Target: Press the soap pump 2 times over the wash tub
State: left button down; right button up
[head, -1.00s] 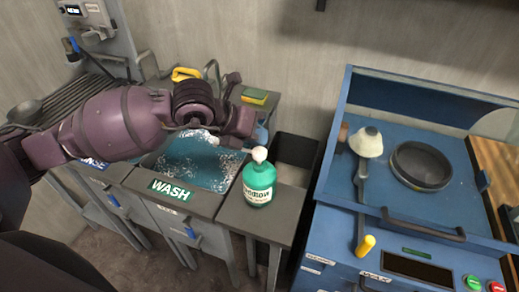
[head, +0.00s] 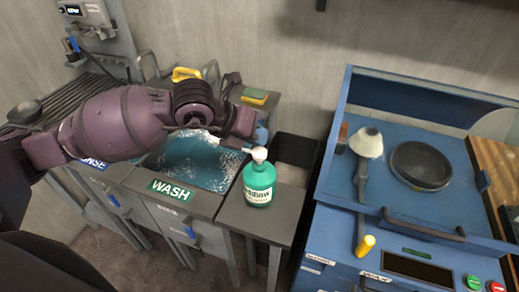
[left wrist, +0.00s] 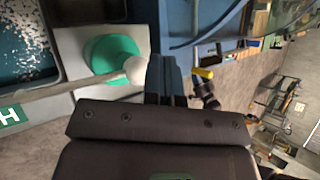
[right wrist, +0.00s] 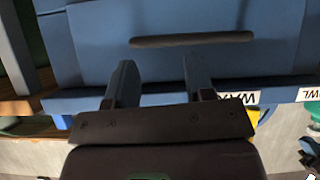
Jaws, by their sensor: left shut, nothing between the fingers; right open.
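The green soap bottle (head: 259,186) with its white pump head (head: 259,154) stands upright on the grey counter, right of the wash tub. Its spout points left toward the tub. The wash tub (head: 190,160) holds blue water with white foam behind the WASH label. My left gripper (head: 262,132) is shut and empty, just above and behind the pump head. In the left wrist view, the shut fingers (left wrist: 166,78) are beside the white pump head (left wrist: 135,70); contact cannot be told. My right gripper (right wrist: 157,80) is open and empty in front of a blue machine.
The blue machine (head: 440,240) stands right of the counter, with a round dark pan (head: 420,166) and a yellow-ended lever (head: 365,244). A dark bin (head: 296,150) stands behind the bottle. A sponge (head: 254,96) lies behind the tub.

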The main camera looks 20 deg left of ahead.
jog(key=shift+w, duration=0.1)
pick_arm(q)
jog(key=shift+f, duration=0.4)
jog(key=shift+b, duration=0.3)
pick_arm(e)
jog(key=shift+w+a, duration=0.1)
jog(key=shift+w, duration=0.25)
jog(key=shift+s+f, duration=0.1)
pick_arm(q)
jog(key=shift+f, duration=0.1)
pick_arm(e)
jog(key=shift+s+f, duration=0.4)
jog(key=shift+s, duration=0.05)
